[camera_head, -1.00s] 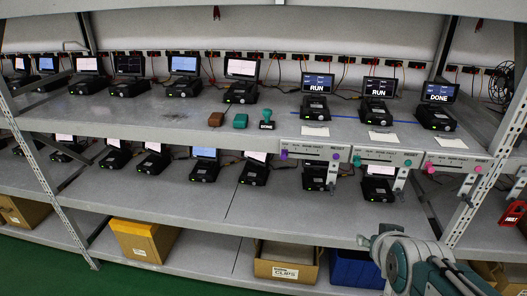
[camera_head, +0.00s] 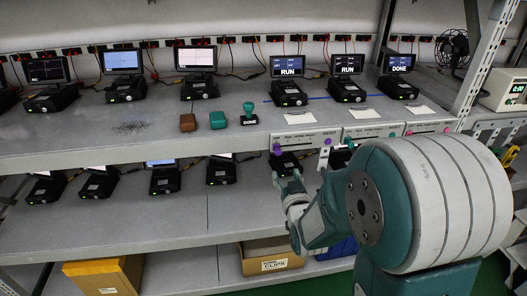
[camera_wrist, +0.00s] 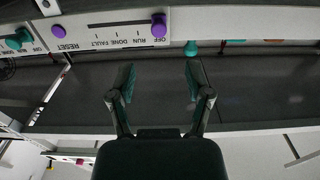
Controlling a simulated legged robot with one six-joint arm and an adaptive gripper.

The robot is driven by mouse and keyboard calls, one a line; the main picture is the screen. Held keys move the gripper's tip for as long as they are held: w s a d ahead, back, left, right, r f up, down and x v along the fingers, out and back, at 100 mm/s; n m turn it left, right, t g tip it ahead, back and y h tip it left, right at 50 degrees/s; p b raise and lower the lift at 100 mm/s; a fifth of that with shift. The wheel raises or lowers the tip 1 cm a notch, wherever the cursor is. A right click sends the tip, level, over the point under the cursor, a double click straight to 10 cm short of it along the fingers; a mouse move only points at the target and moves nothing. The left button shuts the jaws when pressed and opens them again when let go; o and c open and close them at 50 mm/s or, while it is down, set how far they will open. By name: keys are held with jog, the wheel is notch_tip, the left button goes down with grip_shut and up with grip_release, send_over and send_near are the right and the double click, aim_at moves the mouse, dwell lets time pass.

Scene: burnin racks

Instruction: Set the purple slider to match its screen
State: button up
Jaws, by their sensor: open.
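The purple slider (camera_head: 277,149) is a round knob at the left, OFF end of a white panel (camera_head: 303,142) on the shelf's front edge. In the wrist view, seen upside down, the purple knob (camera_wrist: 159,25) sits beside the OFF label; RUN, DONE, FAULT follow along the slot. The screen (camera_head: 288,67) behind that panel reads RUN. A purple reset button (camera_head: 327,141) is at the panel's other end. My gripper (camera_wrist: 160,82) is open and empty, its fingers apart and not touching the knob, which lies ahead in line with the gap. In the head view my arm partly hides the gripper.
Teal (camera_head: 361,143) and pink (camera_head: 447,129) slider panels adjoin on the right; their screens read RUN (camera_head: 347,64) and DONE (camera_head: 401,63). A teal stamp (camera_head: 249,112) and two blocks stand left on the shelf. The lower shelf holds several devices.

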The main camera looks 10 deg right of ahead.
aim_at(277, 154)
jog(key=w, duration=0.6)
jog(key=w+a, duration=0.1)
jog(key=w, duration=0.2)
jog(key=shift+w, duration=0.25)
jog(key=shift+w+d, duration=0.1)
jog(key=shift+w, duration=0.2)
jog(key=shift+w+d, duration=0.15)
jog(key=shift+d, duration=0.65)
jog(key=shift+a, duration=0.1)
jog(key=c, duration=0.6)
jog(key=shift+a, duration=0.25)
grip_shut()
jog(key=shift+a, duration=0.15)
